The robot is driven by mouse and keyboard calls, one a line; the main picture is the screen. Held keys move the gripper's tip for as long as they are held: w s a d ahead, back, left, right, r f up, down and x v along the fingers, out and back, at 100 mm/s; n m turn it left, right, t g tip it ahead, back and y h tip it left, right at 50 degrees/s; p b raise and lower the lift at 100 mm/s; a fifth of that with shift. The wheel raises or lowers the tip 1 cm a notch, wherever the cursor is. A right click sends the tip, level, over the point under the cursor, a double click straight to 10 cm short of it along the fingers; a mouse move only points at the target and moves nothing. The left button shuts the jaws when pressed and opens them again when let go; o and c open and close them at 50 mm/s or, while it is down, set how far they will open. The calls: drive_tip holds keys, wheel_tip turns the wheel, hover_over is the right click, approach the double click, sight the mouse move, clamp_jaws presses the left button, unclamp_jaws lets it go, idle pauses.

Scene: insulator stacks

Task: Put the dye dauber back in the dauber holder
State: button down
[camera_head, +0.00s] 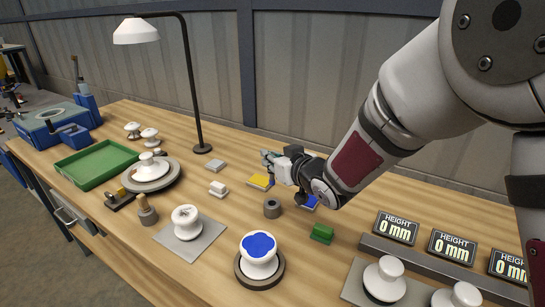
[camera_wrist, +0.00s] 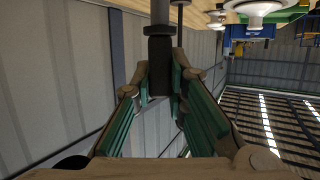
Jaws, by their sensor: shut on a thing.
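My gripper (camera_head: 272,160) reaches in from the right over the back half of the bench, pointing left. In the wrist view my gripper (camera_wrist: 161,84) is shut on a dark cylinder with a grey stem, which I take to be the dye dauber (camera_wrist: 160,62). The dauber is hard to make out in the head view. A short grey cup with a dark opening, likely the dauber holder (camera_head: 272,209), stands on the bench below and in front of my gripper, apart from it. Its opening looks empty.
An insulator with a blue top (camera_head: 258,250) stands on a round base in front of the cup. A green block (camera_head: 321,234) is to the right, a yellow pad (camera_head: 260,182) behind. The lamp (camera_head: 192,90) rises at left. Height displays (camera_head: 396,229) line the right.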

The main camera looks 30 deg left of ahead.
sight(272, 179)
drive_tip(key=shift+f+b, duration=0.1)
drive_tip(key=shift+b, duration=0.2)
drive_tip(key=shift+f+b, duration=1.7)
drive_tip(key=shift+f, duration=1.1)
drive_tip(key=shift+b, duration=0.6)
drive_tip(key=shift+f+b, duration=2)
drive_tip(key=shift+f, duration=0.55)
drive_tip(key=c, duration=1.5)
unclamp_jaws()
